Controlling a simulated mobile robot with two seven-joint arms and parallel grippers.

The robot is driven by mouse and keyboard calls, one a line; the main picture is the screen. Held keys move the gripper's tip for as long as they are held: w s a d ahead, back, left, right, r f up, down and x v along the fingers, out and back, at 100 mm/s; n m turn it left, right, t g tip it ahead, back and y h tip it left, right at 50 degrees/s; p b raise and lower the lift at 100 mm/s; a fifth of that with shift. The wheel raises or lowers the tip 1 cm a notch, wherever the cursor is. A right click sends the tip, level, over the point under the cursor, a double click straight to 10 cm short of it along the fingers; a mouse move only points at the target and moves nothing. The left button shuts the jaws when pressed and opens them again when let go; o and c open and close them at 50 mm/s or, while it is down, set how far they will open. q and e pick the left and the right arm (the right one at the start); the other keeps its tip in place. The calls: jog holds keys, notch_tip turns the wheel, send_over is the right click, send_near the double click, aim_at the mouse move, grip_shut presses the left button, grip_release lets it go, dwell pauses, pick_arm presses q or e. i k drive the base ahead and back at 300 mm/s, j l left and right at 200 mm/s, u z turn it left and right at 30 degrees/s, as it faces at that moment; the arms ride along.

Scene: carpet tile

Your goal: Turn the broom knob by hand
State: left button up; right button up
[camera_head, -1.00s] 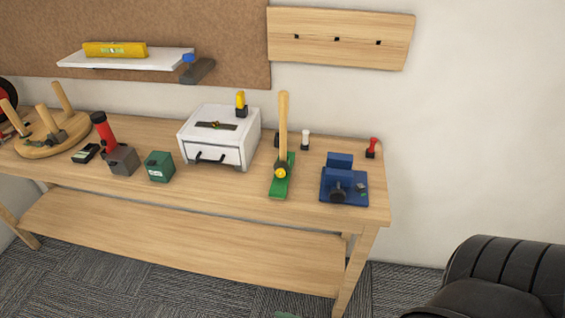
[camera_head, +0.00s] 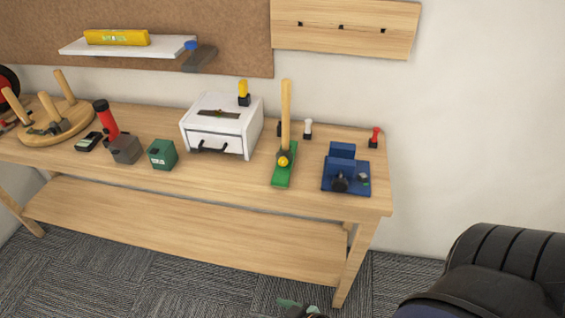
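The broom (camera_head: 286,115) stands on the workbench as an upright wooden handle on a long green base (camera_head: 283,177). A round yellow knob (camera_head: 283,160) with a dark surround sits low on the front of the handle, just above the base. The broom is right of the white drawer box and left of the blue vise-like block. Nothing touches the knob. Neither of my grippers can be made out in the head view.
The workbench (camera_head: 375,202) also holds a white drawer box (camera_head: 230,145), a blue block (camera_head: 345,178), a green box (camera_head: 162,154) and a red-handled tool (camera_head: 106,118). A black padded seat (camera_head: 510,265) stands at lower right. An unclear greenish item (camera_head: 289,303) shows at the bottom edge.

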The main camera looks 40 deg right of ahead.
aim_at(282, 161)
jog(key=z, duration=0.65)
jog(key=i+j+z, duration=0.1)
jog(key=z, duration=0.3)
jog(key=j+z, duration=0.15)
jog(key=z, duration=0.3)
jog(key=j+z, duration=0.2)
jog(key=z, duration=0.2)
jog(key=j+z, duration=0.3)
jog(key=j, duration=0.15)
jog(key=j+z, duration=0.45)
jog(key=j, duration=0.4)
jog(key=k+j+z, duration=0.15)
jog(key=j, duration=0.35)
